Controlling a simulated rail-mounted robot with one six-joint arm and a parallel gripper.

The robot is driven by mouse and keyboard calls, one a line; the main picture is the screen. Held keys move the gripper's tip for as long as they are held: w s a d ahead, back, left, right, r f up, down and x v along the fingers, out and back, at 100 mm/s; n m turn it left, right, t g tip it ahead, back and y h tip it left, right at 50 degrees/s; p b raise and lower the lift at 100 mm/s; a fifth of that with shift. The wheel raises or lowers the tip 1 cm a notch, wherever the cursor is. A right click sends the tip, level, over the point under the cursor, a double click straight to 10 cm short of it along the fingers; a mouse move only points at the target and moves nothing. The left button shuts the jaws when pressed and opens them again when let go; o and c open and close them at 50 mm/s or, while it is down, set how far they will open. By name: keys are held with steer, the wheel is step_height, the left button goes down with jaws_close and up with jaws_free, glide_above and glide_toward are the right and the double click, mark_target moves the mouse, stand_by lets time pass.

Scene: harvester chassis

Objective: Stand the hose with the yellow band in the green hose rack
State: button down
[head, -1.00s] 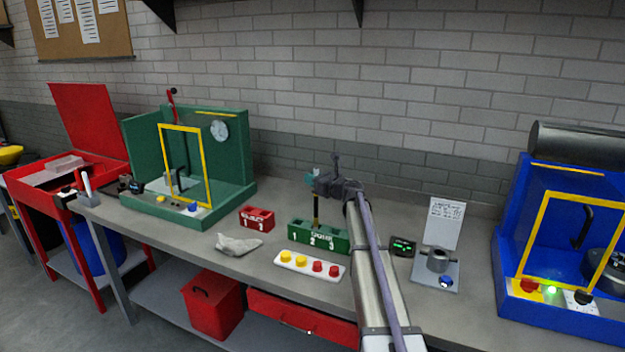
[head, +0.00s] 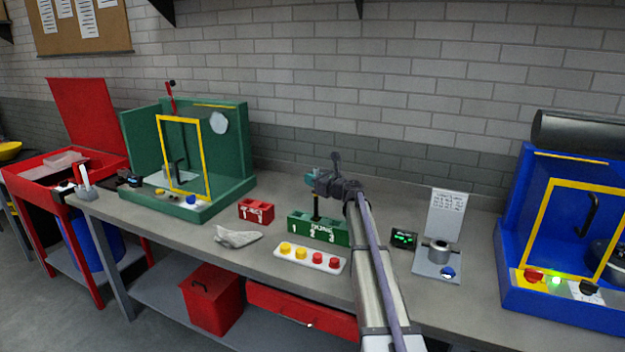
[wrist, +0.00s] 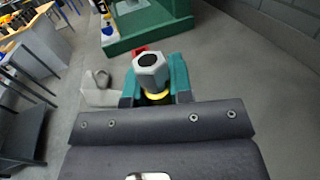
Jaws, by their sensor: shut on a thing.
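The hose with the yellow band is upright in my gripper. In the wrist view its silver hex end (wrist: 149,72) with a dark hole faces the camera, and the yellow band (wrist: 157,97) shows just below, between my gripper's teal fingers (wrist: 155,88). In the head view my gripper (head: 312,179) is above the green hose rack (head: 331,234), marked 1, 2, 3. The hose's dark lower part (head: 316,208) hangs from it and meets the rack's top near the middle slot. I cannot tell how deep its lower end sits.
A red rack (head: 256,211) and a grey cloth (head: 237,238) lie to the left. A white strip with yellow and red buttons (head: 311,259) lies in front. A small display (head: 403,239) and a grey fixture (head: 438,255) stand right. Green (head: 240,150) and blue (head: 515,270) stations flank the bench.

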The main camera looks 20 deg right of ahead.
steer(key=shift+f, duration=0.4)
steer(key=c, duration=0.9)
jaws_free()
steer(key=shift+c, duration=0.2)
steer(key=v, duration=1.1)
